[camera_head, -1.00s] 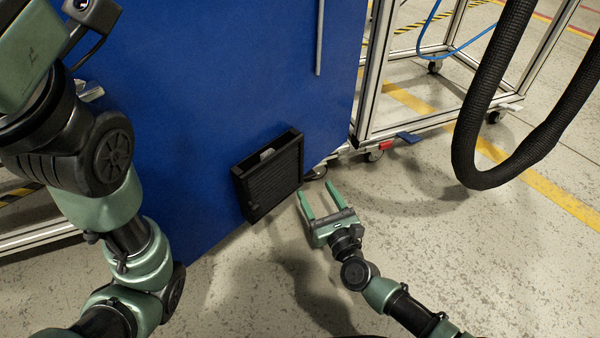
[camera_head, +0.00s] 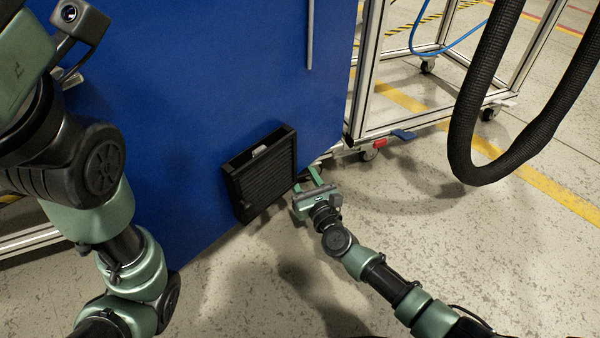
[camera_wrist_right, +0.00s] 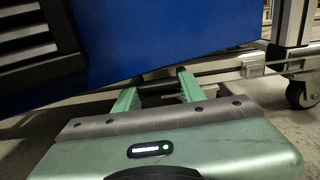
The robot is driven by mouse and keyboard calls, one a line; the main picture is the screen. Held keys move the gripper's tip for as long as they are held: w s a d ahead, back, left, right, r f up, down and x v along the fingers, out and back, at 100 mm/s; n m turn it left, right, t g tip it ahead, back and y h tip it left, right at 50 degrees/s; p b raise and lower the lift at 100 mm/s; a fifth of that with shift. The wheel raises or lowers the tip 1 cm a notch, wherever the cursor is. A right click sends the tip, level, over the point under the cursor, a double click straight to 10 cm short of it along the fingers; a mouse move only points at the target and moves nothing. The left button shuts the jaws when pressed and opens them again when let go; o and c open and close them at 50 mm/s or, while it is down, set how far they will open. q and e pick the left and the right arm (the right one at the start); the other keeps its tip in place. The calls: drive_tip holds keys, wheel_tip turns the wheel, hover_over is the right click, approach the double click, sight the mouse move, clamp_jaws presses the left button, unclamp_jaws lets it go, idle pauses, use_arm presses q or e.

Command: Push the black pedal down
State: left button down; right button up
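My right gripper (camera_head: 306,180) is low over the floor at the bottom edge of the blue panel, just right of the black louvred box. Its two green fingers are spread apart and also show in the right wrist view (camera_wrist_right: 155,88). A dark piece (camera_wrist_right: 157,91) shows between the fingers there; it may be the black pedal, but I cannot tell for sure, nor whether the fingers touch it. No black pedal shows clearly in the head view. My left arm comes in at the left; its gripper is out of frame.
The blue panel (camera_head: 210,90) carries the black louvred box (camera_head: 262,178) low down. To the right are a red piece (camera_head: 380,143), a blue piece (camera_head: 404,134) and an aluminium frame on casters (camera_head: 368,154). A thick black hose (camera_head: 470,130) hangs at right. Front floor is clear.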

clamp_jaws()
drive_tip(key=shift+f, duration=0.1)
drive_tip(key=shift+d+f, duration=0.15)
drive_tip(key=shift+d+f+t+p, duration=0.1)
drive_tip(key=shift+t+p, duration=0.2)
drive_tip(key=shift+t, duration=0.2)
drive_tip(key=shift+s+f+t, duration=0.15)
drive_tip(key=shift+f+t, duration=0.2)
drive_tip(key=shift+t, duration=0.15)
drive_tip(key=shift+s+t+y+b, duration=0.15)
drive_tip(key=shift+t+y+b, duration=0.15)
drive_tip(key=shift+y, duration=0.1)
drive_tip(key=o, duration=0.7)
unclamp_jaws()
